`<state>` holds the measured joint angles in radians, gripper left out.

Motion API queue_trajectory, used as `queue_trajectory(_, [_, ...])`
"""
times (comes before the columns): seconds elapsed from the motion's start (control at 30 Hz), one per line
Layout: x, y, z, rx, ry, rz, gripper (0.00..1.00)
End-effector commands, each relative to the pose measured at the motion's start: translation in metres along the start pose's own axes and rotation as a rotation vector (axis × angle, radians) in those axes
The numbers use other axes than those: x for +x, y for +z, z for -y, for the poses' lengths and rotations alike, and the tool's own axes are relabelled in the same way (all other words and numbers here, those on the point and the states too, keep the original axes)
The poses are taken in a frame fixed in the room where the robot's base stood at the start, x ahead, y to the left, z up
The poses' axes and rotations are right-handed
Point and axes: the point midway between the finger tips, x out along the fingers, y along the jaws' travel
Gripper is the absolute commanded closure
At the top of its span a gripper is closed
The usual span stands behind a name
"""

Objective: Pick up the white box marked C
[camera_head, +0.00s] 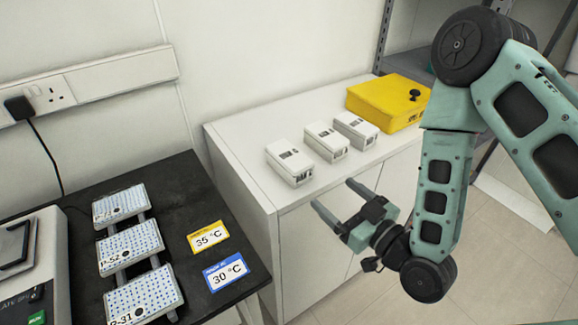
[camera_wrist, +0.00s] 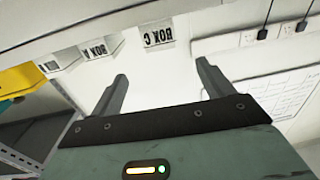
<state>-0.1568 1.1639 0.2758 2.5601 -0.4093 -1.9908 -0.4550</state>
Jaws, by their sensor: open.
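The white box marked C (camera_wrist: 158,36) shows its label upside down in the wrist view, beyond and between my fingertips. It matches the leftmost white box (camera_head: 290,163) on the white cabinet top in the head view, where its lettering is too small to read. My gripper (camera_head: 332,194) is open and empty in front of the cabinet, apart from the box. Both fingers also show in the wrist view (camera_wrist: 162,70) with nothing between them.
A white box marked A (camera_wrist: 97,48) and another white box (camera_head: 356,130) stand in a row beside it. A yellow case (camera_head: 388,103) is behind them at right. The white cabinet (camera_head: 240,160) has free top surface at left. A black bench (camera_head: 185,185) holds plates and temperature cards.

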Motion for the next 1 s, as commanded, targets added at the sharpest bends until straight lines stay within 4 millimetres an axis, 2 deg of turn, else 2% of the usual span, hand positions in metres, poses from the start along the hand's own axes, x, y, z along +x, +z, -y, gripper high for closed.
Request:
queue_trajectory(0.33, [0.034, -0.004, 0.001, -0.001, 0.001, -0.02, 0.2])
queue_trajectory(0.97, [0.055, 0.0, 0.0, 0.002, 0.005, -0.018, 0.2])
queue_trajectory(1.0, [0.064, -0.002, 0.0, 0.001, 0.004, -0.019, 0.2])
